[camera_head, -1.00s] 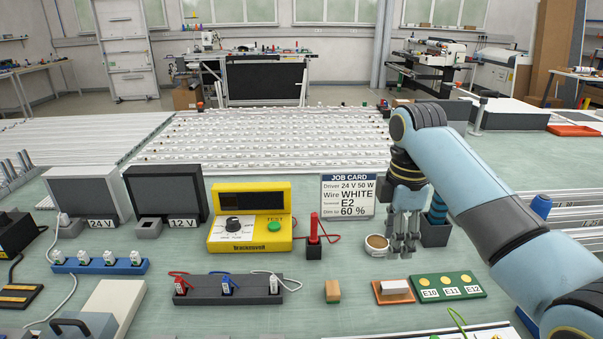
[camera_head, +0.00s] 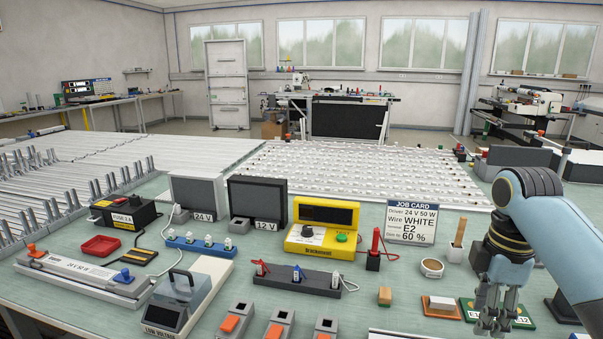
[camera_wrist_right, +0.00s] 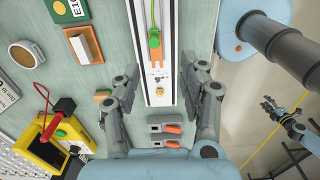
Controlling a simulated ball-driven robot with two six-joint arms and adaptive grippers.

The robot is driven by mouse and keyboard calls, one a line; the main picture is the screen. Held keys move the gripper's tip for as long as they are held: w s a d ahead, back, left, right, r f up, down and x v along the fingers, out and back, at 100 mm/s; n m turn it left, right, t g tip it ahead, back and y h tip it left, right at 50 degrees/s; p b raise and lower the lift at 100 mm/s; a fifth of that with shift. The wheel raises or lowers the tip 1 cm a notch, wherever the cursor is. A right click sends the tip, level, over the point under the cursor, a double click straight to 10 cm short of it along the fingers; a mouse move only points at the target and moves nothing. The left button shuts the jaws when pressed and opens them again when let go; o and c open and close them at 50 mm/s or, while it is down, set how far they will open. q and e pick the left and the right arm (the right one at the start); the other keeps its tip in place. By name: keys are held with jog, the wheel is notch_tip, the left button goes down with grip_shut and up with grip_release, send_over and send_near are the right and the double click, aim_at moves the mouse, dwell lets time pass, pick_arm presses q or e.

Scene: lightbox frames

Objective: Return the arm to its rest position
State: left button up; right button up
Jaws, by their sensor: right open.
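My right arm comes in from the right in the head view. Its gripper (camera_head: 497,312) points down, empty, in front of the green terminal board (camera_head: 522,318), hiding part of it. In the wrist view the right gripper (camera_wrist_right: 163,78) has its fingers wide apart. Between them lies a white strip (camera_wrist_right: 158,92) with a green connector (camera_wrist_right: 154,38), and nothing is held. My left gripper (camera_wrist_right: 271,106) shows small at the right of the wrist view, away from the bench over the floor. Its finger opening is too small to judge, and it is outside the head view.
A white cup (camera_head: 432,268), job card (camera_head: 411,222), dark holder (camera_head: 480,258) and orange pad with a white block (camera_head: 441,306) stand near the right arm. The yellow tester (camera_head: 322,228) and dark wire rack (camera_head: 297,280) stand farther left.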

jog(key=s+a+f+m+t, duration=0.1)
jog(key=s+f+m, duration=0.15)
jog(key=s, duration=0.35)
jog(key=s+a+f+m, duration=0.1)
jog(key=s+m, duration=0.3)
jog(key=s, duration=0.2)
jog(key=s+a+r+m+t, duration=0.1)
jog(key=s+r+m, duration=0.25)
jog(key=s, duration=0.35)
jog(key=s+r+m+t, duration=0.2)
jog(key=s+m, duration=0.2)
jog(key=s, duration=0.2)
notch_tip(320, 180, down, 33)
jog(key=s+d+g+h+b, duration=0.1)
jog(key=d+g+b, duration=0.1)
jog(key=b, duration=0.6)
pick_arm(q)
notch_tip(320, 180, down, 16)
jog(key=s+b, duration=0.1)
jog(key=b, duration=0.7)
jog(key=shift+s+g, duration=0.3)
jog(key=shift+s, duration=0.05)
pick_arm(e)
jog(key=s+f, duration=0.9)
jog(key=f, duration=0.4)
jog(key=s+d+f+g, duration=0.1)
jog(key=s+f, duration=0.9)
jog(key=f, duration=0.3)
jog(key=shift+s+d+m, duration=0.15)
jog(key=shift+s+m, duration=0.15)
